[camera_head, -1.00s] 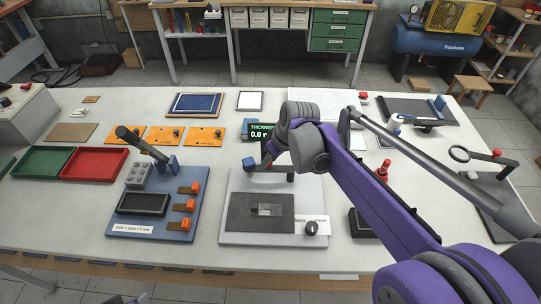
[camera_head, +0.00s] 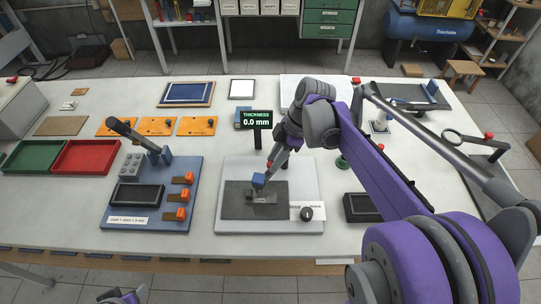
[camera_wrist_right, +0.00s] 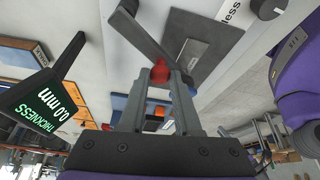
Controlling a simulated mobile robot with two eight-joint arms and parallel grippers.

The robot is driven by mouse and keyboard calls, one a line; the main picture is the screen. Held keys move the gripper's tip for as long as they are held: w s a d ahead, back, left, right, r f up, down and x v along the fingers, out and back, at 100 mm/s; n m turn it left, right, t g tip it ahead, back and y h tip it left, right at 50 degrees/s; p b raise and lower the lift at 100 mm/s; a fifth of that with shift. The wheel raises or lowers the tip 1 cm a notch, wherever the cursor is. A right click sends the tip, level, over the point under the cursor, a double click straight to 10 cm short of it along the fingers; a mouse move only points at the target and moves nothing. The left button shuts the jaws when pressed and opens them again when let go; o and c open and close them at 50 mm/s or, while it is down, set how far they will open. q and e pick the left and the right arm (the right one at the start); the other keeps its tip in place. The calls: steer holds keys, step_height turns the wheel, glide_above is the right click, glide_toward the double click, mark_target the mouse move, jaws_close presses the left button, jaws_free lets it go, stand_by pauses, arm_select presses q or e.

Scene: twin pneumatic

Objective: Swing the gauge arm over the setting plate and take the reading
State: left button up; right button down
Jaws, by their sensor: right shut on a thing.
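The gauge's white base (camera_head: 228,222) carries a dark grey plate (camera_head: 237,210) and a small dark block (camera_head: 268,198). The gauge arm is the grey bar with a blue tip (camera_head: 259,180), which appears over the plate in the head view; its height above it is unclear. My right gripper (camera_wrist_right: 160,80) is shut on the red knob (camera_wrist_right: 160,68) beside the grey bar. In the head view, my right wrist hides much of the bar's rear. The display (camera_head: 257,120) reads THICKNESS 0.0 mm. A bit of my left arm shows at the bottom left edge; its jaws cannot be made out.
A blue board (camera_head: 120,219) with orange clips and a raised dark lever (camera_head: 130,131) stands left. A black tray (camera_head: 360,208) lies right. Bare table separates the board and base.

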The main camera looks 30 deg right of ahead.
steer(key=shift+s+d+n+g, duration=0.35)
steer(key=shift+s+n+g, duration=0.15)
steer(key=shift+n, duration=0.6)
steer(key=c, duration=0.6)
jaws_free()
steer(key=v, duration=1)
steer(key=shift+d+r, duration=0.3)
steer(key=shift+r, duration=0.05)
